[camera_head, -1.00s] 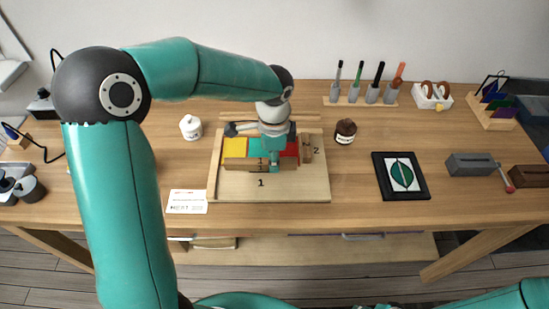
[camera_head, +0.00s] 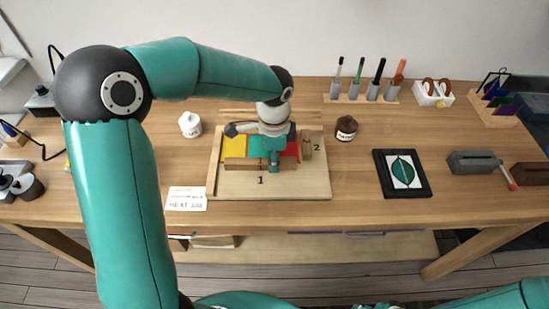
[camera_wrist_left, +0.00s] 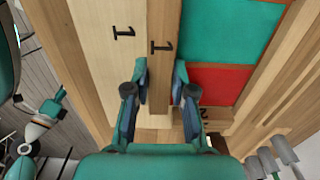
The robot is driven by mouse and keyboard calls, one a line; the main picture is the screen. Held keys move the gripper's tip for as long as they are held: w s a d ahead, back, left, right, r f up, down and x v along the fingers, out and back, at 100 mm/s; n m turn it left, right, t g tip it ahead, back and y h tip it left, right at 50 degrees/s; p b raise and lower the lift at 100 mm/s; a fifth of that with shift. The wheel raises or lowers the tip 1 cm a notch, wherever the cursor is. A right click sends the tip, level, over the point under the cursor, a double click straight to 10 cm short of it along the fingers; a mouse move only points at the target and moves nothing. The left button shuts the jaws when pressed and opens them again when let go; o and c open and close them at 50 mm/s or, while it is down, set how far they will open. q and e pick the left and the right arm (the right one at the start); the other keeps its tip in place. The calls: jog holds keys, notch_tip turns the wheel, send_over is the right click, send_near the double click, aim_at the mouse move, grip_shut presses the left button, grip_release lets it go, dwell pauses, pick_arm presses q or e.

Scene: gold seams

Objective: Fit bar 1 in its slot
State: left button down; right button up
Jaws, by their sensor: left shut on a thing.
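Bar 1 (camera_head: 243,164) is a brown wooden bar along the front of the coloured glass panes, on the pale wooden board (camera_head: 290,187). My left gripper (camera_head: 274,165) points down and is shut on it towards its right end. In the left wrist view, bar 1 (camera_wrist_left: 161,30) runs between the two fingers (camera_wrist_left: 162,85). A printed 1 on the bar lies beside the 1 on the board. The bar runs along the panes' edge; I cannot tell whether it is fully seated. My right gripper is not in view.
Yellow (camera_head: 234,145) and red (camera_head: 290,149) panes lie on the board, with a teal one (camera_wrist_left: 230,30) between. Bar 2 (camera_head: 306,143) stands at their right. A white jar (camera_head: 190,125), brown jar (camera_head: 346,128) and framed leaf picture (camera_head: 401,172) stand around the board.

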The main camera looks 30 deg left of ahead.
pick_arm(q)
jog(key=shift+f, duration=0.25)
dwell(0.6)
jog(key=c, duration=0.9)
grip_release()
jog(key=o, duration=0.5)
jog(key=shift+r, duration=0.1)
jog(key=shift+r+p, duration=2.8)
jog(key=shift+r, duration=0.7)
jog(key=shift+d+f, duration=0.1)
